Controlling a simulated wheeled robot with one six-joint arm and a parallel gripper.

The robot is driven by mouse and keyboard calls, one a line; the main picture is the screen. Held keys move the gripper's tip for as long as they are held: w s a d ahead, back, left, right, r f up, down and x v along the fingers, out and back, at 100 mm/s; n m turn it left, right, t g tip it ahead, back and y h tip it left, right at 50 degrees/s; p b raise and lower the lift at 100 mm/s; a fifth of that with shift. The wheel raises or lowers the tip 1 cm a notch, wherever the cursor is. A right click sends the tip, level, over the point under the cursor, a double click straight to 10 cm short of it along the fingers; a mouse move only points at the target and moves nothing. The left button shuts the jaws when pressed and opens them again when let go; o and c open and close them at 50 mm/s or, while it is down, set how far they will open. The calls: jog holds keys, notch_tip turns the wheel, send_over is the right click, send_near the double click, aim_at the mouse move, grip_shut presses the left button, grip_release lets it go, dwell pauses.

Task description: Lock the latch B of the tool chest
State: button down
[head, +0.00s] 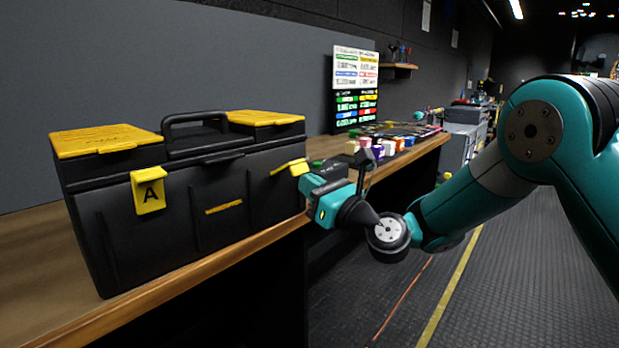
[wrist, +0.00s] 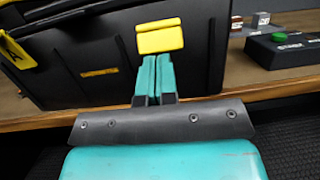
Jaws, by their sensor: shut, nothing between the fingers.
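The tool chest (head: 112,226) is black with yellow lid corners and stands on a wooden bench. Its yellow latch B (head: 289,167) is on the right of the front face and juts outward, tilted up from the face. In the wrist view latch B (wrist: 160,36) is at the upper middle, and no letter is readable. Latch A (head: 149,193), marked "A", is on the left of the front. My gripper (wrist: 157,60) is shut and empty, its fingertips just below the lower edge of latch B. I cannot tell whether they touch it. In the head view its fingertips are mostly hidden.
A dark box with a green button (wrist: 280,37) stands right of the chest in the wrist view. Several small coloured items (head: 377,148) lie farther along the bench (head: 240,252). A carry handle (head: 196,119) tops the chest. The floor aisle (head: 500,280) is clear.

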jog(key=shift+r, duration=0.15)
jog(key=p, duration=0.2)
jog(key=shift+r+p, duration=0.25)
jog(key=shift+p, duration=0.15)
